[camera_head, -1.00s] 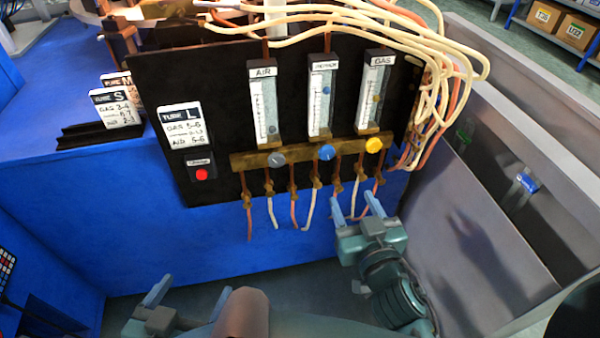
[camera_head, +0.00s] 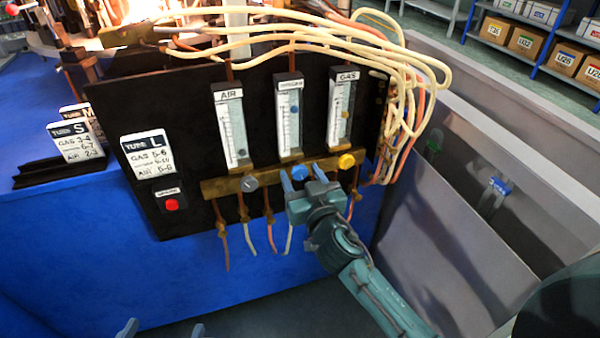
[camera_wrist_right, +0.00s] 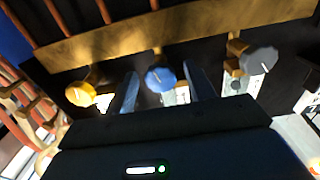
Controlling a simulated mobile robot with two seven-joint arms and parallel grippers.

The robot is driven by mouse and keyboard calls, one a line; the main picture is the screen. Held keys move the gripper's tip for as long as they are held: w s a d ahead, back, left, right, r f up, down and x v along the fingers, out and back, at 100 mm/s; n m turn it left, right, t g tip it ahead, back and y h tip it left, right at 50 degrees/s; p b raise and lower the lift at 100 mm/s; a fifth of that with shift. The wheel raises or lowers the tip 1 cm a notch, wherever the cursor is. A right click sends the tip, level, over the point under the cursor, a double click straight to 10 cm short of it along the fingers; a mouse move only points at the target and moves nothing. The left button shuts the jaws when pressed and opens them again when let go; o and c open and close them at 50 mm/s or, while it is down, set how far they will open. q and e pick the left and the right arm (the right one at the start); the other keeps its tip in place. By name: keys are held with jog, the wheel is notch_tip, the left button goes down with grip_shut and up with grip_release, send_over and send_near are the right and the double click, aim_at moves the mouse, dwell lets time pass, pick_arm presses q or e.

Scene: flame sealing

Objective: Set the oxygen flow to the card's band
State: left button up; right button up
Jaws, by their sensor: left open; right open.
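The blue oxygen knob (camera_head: 299,172) sits in the middle of the brass bar, below the middle flow tube (camera_head: 289,115), whose blue float (camera_head: 294,109) is in the upper half. The card "TUBE L" (camera_head: 150,155) is on the panel's left; its small figures are hard to read. My right gripper (camera_head: 302,178) is open, its fingers on either side of the blue knob. In the right wrist view the blue knob (camera_wrist_right: 160,79) shows between the two blue fingers, with gaps visible. My left gripper (camera_head: 163,330) is open at the bottom edge, mostly cut off.
The grey air knob (camera_head: 249,183) and yellow gas knob (camera_head: 346,161) flank the blue one closely. A red button (camera_head: 172,204) is on the lower left of the panel. Hoses hang below the bar. Pale cables (camera_head: 420,75) loop over the right side.

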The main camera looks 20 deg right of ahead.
jog(key=shift+w, duration=0.6)
jog(key=shift+c, duration=0.5)
jog(key=c, duration=0.9)
jog(key=shift+o, duration=0.2)
jog(key=n, duration=0.3)
jog(key=shift+n, duration=0.4)
jog(key=o, duration=1)
jog(key=shift+c, duration=0.2)
